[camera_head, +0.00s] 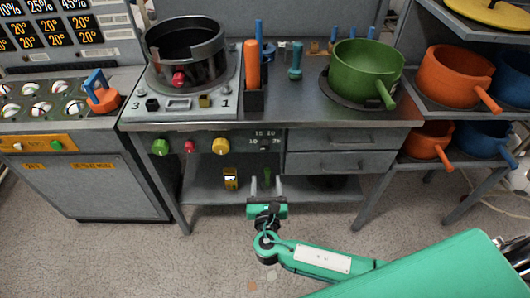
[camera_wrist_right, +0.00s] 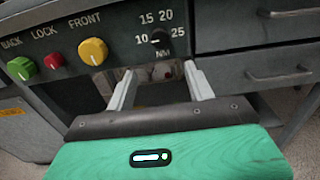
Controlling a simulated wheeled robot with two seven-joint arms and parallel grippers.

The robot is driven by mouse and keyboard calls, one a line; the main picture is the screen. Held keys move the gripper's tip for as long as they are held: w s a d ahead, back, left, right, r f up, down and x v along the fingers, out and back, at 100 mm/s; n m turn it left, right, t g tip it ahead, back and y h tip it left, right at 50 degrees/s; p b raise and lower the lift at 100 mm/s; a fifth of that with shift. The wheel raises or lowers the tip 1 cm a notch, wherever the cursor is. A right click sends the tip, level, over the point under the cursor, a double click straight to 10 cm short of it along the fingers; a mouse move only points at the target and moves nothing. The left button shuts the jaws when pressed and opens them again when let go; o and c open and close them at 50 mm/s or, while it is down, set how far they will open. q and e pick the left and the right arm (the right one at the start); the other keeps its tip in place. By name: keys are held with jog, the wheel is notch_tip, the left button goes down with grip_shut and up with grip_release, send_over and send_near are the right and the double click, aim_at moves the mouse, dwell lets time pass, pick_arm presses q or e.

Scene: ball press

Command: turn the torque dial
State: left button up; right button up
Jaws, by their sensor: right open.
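The torque dial (camera_head: 264,145) is a small black knob on the front panel of the grey bench, with the numbers 10, 15, 20 and 25 around it. My right gripper (camera_head: 266,183) is open and empty, below the dial in the head view. Its two pale fingers (camera_wrist_right: 158,72) stand apart, not touching the dial. My left gripper is not in view.
Left of the dial sit a yellow knob (camera_wrist_right: 93,51), a red knob (camera_wrist_right: 54,61) and a green knob (camera_wrist_right: 21,68). Two drawers with handles (camera_head: 342,140) are to the right. A green pot (camera_head: 362,68) and a round metal press (camera_head: 186,55) stand on the bench top.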

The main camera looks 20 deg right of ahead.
aim_at(265, 149)
jog(key=p+x, duration=0.1)
jog(key=x, duration=1.2)
jog(key=shift+w, duration=0.25)
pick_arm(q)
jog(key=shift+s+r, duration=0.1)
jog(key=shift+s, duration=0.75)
pick_arm(e)
jog(key=shift+d, duration=0.1)
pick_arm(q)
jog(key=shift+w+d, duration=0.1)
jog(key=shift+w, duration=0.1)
pick_arm(e)
jog(key=c, duration=1)
